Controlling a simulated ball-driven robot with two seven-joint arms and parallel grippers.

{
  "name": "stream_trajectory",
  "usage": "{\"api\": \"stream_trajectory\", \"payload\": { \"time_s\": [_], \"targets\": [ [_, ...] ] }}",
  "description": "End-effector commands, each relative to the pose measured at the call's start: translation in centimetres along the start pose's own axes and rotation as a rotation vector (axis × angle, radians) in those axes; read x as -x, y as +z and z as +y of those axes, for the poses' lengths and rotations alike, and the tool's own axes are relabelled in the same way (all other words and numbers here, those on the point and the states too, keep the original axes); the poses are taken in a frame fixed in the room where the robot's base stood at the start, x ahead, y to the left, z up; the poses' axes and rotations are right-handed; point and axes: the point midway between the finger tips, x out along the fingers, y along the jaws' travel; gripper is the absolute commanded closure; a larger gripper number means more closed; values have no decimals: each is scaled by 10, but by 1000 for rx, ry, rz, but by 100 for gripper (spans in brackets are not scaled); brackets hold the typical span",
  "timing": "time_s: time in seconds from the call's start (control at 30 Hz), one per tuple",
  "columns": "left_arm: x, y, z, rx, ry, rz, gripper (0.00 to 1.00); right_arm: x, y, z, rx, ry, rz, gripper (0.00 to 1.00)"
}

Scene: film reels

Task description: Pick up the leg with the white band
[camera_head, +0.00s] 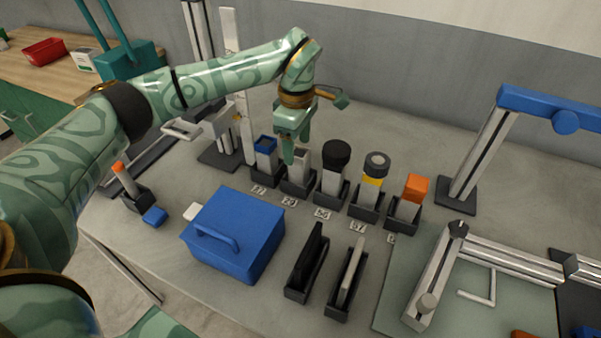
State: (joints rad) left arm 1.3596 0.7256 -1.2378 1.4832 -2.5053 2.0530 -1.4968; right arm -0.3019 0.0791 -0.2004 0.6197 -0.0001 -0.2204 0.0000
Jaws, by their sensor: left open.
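A row of legs stands upright in black holders on the grey table. From left they are one with a blue top (265,144), a pale grey-white one (302,160), one with a round black top (336,154), one with a yellow band and grey round top (375,166), and an orange-topped one (415,187). I cannot clearly make out a white band on any of them. My left gripper (292,150) is open and points down by the pale one, partly covering it; contact cannot be told. My right gripper is not in view.
A blue box with a handle (232,238) stands in front of the row. Two slotted black holders (307,268) (346,283) stand right of it. Bare table lies behind the row.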

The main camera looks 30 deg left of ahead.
Motion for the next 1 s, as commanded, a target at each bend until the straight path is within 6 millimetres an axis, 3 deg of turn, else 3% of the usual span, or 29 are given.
{"api": "stream_trajectory", "payload": {
  "time_s": [0.17,0.43,0.73,0.77,0.93,1.0],
  "targets": [
    [-15,1,1,0,0,-2,38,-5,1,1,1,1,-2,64],
    [-58,3,5,0,-3,-2,38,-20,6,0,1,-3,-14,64],
    [-62,2,5,-1,2,0,38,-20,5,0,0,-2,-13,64],
    [-62,2,5,-1,2,0,44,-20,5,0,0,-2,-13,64],
    [-62,2,5,-1,2,0,91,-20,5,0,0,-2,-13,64],
    [-62,2,6,-1,2,0,92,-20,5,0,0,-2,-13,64]
  ]
}}
